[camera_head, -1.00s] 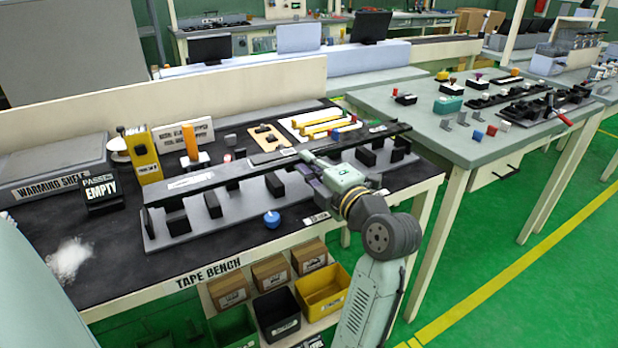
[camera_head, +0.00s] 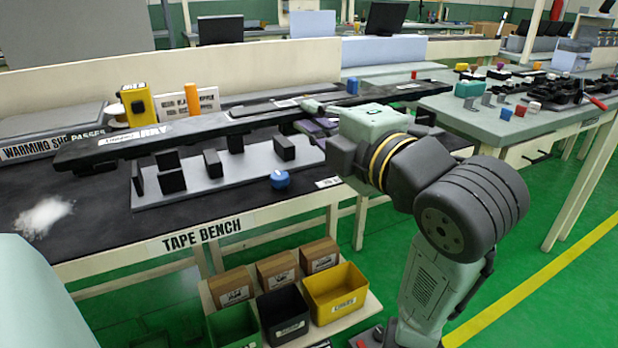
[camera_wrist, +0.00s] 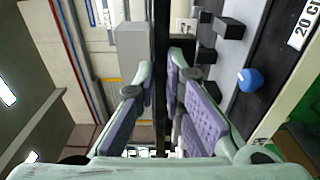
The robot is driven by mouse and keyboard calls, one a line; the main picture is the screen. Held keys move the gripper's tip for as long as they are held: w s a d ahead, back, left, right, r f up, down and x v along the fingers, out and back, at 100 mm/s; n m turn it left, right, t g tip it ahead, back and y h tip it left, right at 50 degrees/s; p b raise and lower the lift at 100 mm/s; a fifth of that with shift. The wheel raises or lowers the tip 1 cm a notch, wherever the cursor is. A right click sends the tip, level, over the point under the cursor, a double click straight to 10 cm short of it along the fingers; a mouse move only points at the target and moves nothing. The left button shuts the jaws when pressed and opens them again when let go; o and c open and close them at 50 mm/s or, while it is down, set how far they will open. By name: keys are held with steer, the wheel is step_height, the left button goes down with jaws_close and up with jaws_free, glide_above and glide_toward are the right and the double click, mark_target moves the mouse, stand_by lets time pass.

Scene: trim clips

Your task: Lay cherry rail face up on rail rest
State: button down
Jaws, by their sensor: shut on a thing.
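The rail (camera_head: 215,126) is a long dark bar with a white label (camera_head: 135,136) ending in "RRY" near its left end. My gripper (camera_head: 312,112) is shut on it right of its middle. The rail is roughly level, above and behind the rail rest (camera_head: 225,190), a grey plate with several upright black blocks; a gap shows under its left part. The label is on the visible upper side. In the wrist view the rail (camera_wrist: 161,60) passes edge-on between my fingers (camera_wrist: 160,100). My gripper and arm hide the rest's right end.
A blue round knob (camera_head: 279,179) sits at the bench front. White powder (camera_head: 42,215) lies at left. Bins (camera_head: 336,290) are below. Another bench (camera_head: 490,122) stands at right.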

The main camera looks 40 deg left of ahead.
steer(key=s+d+f+b, duration=0.2)
steer(key=s+f+b, duration=0.1)
steer(key=f, duration=0.1)
steer(key=shift+t, duration=0.3)
steer(key=w+a+p, duration=0.1)
steer(key=w+p, duration=0.1)
steer(key=p, duration=0.2)
steer(key=w+a+p, duration=0.2)
steer(key=p, duration=0.3)
steer(key=w+a+p, duration=0.1)
steer(key=w+p, duration=0.1)
steer(key=p, duration=0.3)
steer(key=shift+w+a, duration=0.15)
steer(key=shift+a, duration=0.15)
steer(key=p, duration=0.1)
glide_above(322, 158)
steer(key=shift+f, duration=0.55)
steer(key=shift+f+p, duration=0.65)
steer(key=shift+f, duration=1.15)
steer(key=shift+f, duration=0.15)
steer(key=c, duration=1.7)
jaws_free()
